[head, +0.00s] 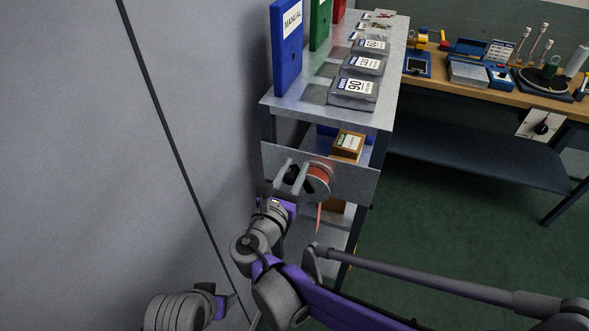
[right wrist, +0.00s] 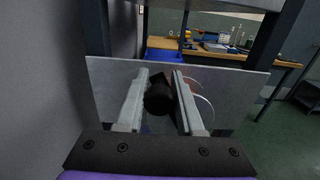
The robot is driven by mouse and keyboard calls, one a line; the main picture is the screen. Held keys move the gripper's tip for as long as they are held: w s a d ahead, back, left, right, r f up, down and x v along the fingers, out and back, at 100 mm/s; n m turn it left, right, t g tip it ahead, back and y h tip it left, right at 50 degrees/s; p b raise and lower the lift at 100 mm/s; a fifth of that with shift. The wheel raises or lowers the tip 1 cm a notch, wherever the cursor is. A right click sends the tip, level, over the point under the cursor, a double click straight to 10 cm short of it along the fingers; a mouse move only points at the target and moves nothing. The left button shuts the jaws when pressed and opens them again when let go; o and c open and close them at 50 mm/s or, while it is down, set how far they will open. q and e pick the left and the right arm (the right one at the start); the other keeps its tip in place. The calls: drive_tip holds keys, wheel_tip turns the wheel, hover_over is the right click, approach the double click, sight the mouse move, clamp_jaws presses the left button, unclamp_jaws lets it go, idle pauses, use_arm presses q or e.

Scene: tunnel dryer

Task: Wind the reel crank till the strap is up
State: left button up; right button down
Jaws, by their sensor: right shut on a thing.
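The reel (head: 318,181), with an orange-red strap wound on it, is mounted on a grey metal plate at the end of the shelf unit. My right gripper (head: 291,178) is shut on the black crank knob, to the left of the reel. In the right wrist view the black knob (right wrist: 159,97) sits between the two fingers of that gripper (right wrist: 160,92). The reel's clear rim (right wrist: 205,106) shows behind the right finger.
The shelf unit (head: 272,104) carries binders and several grey labelled boxes on top, with a small brown box (head: 348,145) on the shelf below. A grey wall (head: 190,100) stands close on the left. A workbench (head: 480,90) is at the back right; the green floor before it is clear.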

idle(0.4)
drive_tip(key=d+m, duration=0.2)
drive_tip(key=m, duration=0.2)
drive_tip(key=s+d+m+p, duration=0.1)
drive_tip(key=d+m, duration=0.1)
drive_tip(key=m, duration=0.1)
drive_tip(key=s+d+m, duration=0.1)
drive_tip(key=d+m, duration=0.2)
drive_tip(key=m, duration=0.1)
drive_tip(key=shift+s+m+p, duration=0.1)
drive_tip(key=shift+m+p, duration=0.2)
drive_tip(key=m, duration=0.1)
drive_tip(key=d+f+m, duration=0.1)
drive_tip(key=shift+s+d+m, duration=0.1)
drive_tip(key=shift+s+m, duration=0.1)
drive_tip(key=shift+m, duration=0.2)
drive_tip(key=m, duration=0.1)
drive_tip(key=d+f+m, duration=0.1)
drive_tip(key=f+m, duration=0.1)
drive_tip(key=shift+s+d+m+b, duration=0.15)
drive_tip(key=shift+s+m+b, duration=0.15)
drive_tip(key=shift+b, duration=0.1)
drive_tip(key=f+m, duration=0.1)
drive_tip(key=f+m+b, duration=0.1)
drive_tip(key=m, duration=0.1)
drive_tip(key=shift+d, duration=0.35)
drive_tip(key=shift+d+f+m+b, duration=0.1)
drive_tip(key=shift+f+m+b, duration=0.4)
drive_tip(key=shift+m, duration=0.9)
drive_tip(key=shift+f, duration=0.15)
